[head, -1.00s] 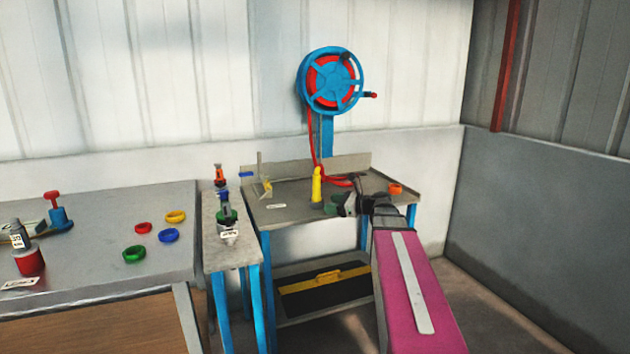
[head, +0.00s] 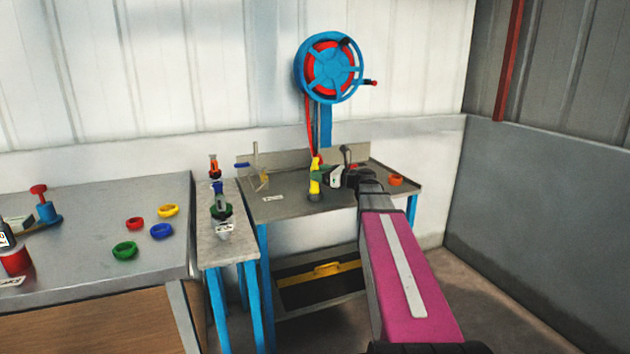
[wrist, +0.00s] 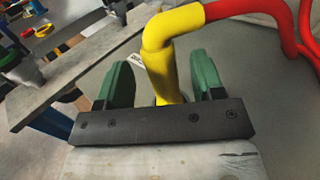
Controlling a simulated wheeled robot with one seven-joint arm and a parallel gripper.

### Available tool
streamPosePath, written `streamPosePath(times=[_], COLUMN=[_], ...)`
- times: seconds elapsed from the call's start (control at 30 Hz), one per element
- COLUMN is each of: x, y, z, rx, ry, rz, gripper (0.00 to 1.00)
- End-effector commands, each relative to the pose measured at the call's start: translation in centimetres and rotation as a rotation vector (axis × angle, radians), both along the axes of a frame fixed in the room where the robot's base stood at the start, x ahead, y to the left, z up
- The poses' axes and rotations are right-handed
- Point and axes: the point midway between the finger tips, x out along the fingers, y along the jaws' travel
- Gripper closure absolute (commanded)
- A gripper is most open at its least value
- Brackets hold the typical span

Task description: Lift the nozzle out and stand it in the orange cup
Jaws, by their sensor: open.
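The yellow nozzle (head: 314,180) stands upright in a dark round holder (head: 314,197) on the grey workbench. A red hose runs from its bent top, clearest in the wrist view (wrist: 240,10). My gripper (head: 326,175) is open at the nozzle, reaching in from the right. In the wrist view the nozzle (wrist: 166,60) lies between the two green fingers (wrist: 162,82), with a gap on both sides. The nozzle's lower end is hidden by the gripper body there. The orange cup (head: 396,180) stands at the bench's right side, beyond my arm.
A blue hose reel (head: 330,68) hangs on the wall above the bench. A yellowish upright fixture (head: 262,180) is left of the nozzle. A narrow side table (head: 235,250) with small tools adjoins the bench. The bench front is clear.

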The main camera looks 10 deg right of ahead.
Motion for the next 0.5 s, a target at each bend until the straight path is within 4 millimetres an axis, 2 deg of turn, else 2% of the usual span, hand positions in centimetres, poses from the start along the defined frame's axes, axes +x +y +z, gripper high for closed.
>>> streamPosePath(times=[0.23,0.47,0.5], x=[2.2,2.3,2.3], y=[2.7,2.9,2.9], z=[0.0,0.0,0.0], rx=[0.0,0.0,0.0], ry=[0.0,0.0,0.0], rz=[0.003,0.001,0.001], gripper=[0.38,0.38,0.42])
